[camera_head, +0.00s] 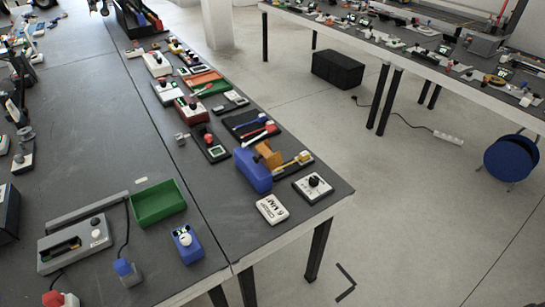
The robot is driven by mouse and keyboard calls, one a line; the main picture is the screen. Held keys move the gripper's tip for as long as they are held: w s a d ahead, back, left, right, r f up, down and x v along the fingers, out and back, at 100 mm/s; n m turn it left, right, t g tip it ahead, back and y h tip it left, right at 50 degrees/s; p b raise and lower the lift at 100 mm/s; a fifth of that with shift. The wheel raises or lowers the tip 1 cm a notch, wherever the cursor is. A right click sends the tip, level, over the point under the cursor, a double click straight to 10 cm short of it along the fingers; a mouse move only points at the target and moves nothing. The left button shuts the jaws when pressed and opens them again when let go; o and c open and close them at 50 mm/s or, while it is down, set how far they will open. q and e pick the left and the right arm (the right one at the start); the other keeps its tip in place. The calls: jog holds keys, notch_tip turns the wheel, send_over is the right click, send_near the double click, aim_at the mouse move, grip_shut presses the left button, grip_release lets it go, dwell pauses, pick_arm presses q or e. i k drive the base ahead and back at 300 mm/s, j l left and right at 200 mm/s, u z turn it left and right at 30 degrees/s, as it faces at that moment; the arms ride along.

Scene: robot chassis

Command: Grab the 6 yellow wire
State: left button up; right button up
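A thin yellow strip (290,163), possibly a wire, lies across a dark base near the front right of the table. It is beside an orange block (268,155) and a blue block (252,170). A second small yellow-orange piece (189,54) shows among the parts farther back, too small to identify. I see neither of my grippers clearly in this view.
The grey table (90,100) has a wide clear strip left of the parts row. A green tray (157,203), a grey device (75,243) and a blue box with a white knob (187,243) stand at the front. A second table (490,95) stands across the floor.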

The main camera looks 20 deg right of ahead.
aim_at(304, 156)
jog(key=i+l+u, duration=0.1)
jog(key=l+u, duration=0.8)
jog(key=l, duration=0.25)
